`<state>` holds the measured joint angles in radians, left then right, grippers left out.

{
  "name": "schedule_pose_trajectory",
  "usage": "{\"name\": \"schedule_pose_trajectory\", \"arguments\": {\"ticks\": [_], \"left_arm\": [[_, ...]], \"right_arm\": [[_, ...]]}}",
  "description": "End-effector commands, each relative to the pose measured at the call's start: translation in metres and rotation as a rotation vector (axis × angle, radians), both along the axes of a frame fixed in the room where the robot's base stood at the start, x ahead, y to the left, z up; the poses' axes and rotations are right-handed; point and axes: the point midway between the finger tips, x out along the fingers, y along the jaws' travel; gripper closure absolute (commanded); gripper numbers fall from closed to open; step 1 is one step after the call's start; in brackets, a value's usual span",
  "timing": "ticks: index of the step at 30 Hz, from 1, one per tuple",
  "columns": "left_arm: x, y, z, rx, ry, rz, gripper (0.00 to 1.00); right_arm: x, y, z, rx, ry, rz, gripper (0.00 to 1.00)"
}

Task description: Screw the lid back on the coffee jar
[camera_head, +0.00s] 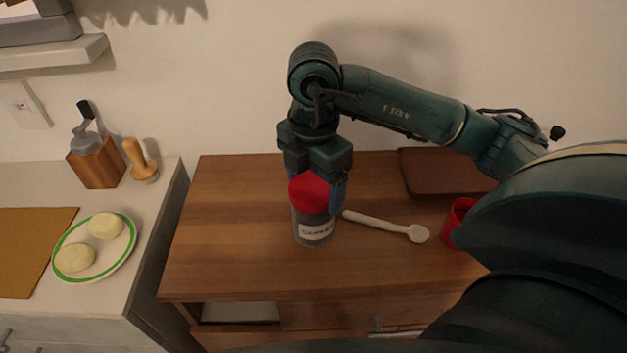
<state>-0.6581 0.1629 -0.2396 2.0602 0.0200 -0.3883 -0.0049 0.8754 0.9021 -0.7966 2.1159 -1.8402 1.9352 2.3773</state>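The coffee jar (313,230) stands upright on the wooden cabinet top, a dark clear jar with a white label. The red lid (309,192) sits at the jar's mouth, directly on top of the jar; whether it is threaded on cannot be told. My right gripper (318,191) points straight down over the jar, with its blue fingers on both sides of the lid, shut on it. The gripper's palm hides the top of the lid. My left gripper is not in view.
A white spoon (387,226) lies right of the jar, near a red cup (458,221) partly hidden by my arm. A brown tray (441,174) lies at the back. The cabinet top left of the jar (225,230) is clear. A plate (128,244) sits on the left counter.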

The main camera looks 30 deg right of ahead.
Motion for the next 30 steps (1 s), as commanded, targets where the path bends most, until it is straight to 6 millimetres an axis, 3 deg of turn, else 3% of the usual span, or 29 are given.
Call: {"name": "schedule_pose_trajectory", "arguments": {"ticks": [7,19,21,30], "left_arm": [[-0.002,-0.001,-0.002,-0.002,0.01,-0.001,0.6],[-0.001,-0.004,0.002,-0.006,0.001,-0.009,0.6],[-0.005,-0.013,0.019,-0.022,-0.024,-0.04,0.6],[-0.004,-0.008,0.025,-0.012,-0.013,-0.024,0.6]], "right_arm": [[0.0,0.0,0.0,0.0,0.001,0.002,0.02],[0.0,0.0,-0.001,0.0,0.002,0.002,0.02],[0.0,0.0,0.0,0.0,0.001,0.002,0.02],[0.001,-0.001,0.079,-0.003,-0.007,0.001,0.02]]}}
